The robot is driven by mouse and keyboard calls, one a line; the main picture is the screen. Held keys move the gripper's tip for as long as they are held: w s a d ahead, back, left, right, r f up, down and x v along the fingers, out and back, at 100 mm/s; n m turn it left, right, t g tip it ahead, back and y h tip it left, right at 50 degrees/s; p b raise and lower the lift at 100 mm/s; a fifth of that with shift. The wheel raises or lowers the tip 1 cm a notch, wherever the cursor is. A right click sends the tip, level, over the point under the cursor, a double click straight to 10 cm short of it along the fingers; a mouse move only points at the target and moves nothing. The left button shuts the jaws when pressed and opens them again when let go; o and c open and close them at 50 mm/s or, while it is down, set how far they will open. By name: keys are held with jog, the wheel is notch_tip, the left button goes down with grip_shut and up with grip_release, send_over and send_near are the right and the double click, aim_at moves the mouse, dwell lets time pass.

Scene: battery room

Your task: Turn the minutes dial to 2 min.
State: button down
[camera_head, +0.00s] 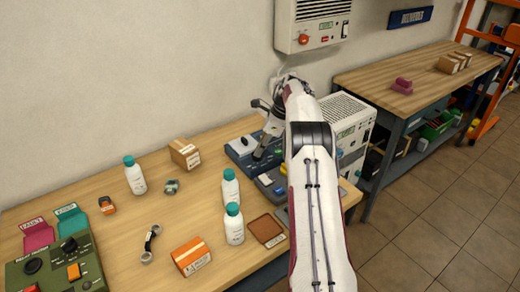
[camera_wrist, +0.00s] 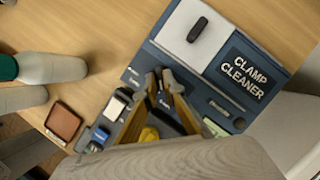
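The blue machine marked CLAMP CLEANER (camera_wrist: 243,76) has a pale lid with a black handle (camera_wrist: 198,29). It also shows at the back of the bench in the head view (camera_head: 243,146). My gripper (camera_wrist: 159,78) is over the machine's front panel, its two fingers pointing down at it with a narrow gap between the tips. In the head view my gripper (camera_head: 262,156) is partly hidden by my arm. The minutes dial cannot be made out clearly; whether a dial lies between the fingertips cannot be told.
White bottles with teal caps (camera_head: 233,224), a brown tray (camera_head: 265,229) and cardboard boxes (camera_head: 185,153) stand left of my arm. A green control box with knobs (camera_head: 57,265) is at the far left. A grey-white unit (camera_head: 347,128) stands close to the right.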

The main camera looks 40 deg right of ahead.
jog(key=shift+s+a+m+t, duration=0.1)
jog(key=shift+m+t, duration=0.2)
jog(key=shift+m, duration=0.5)
jog(key=shift+s+a+m+h, duration=0.15)
jog(key=shift+m+h, duration=0.55)
jog(key=shift+m, duration=0.9)
jog(key=shift+a+m+t+h, duration=0.15)
jog(key=shift+m+h, duration=0.25)
jog(key=shift+m, duration=0.65)
jog(key=shift+m+t+h, duration=0.25)
jog(key=shift+m+h, duration=0.15)
jog(key=shift+m, duration=0.65)
jog(key=c, duration=2.1)
grip_release()
jog(key=shift+c, duration=0.2)
jog(key=shift+r, duration=0.1)
jog(key=v, duration=1.1)
jog(key=shift+s+r, duration=0.2)
jog(key=shift+r, duration=0.15)
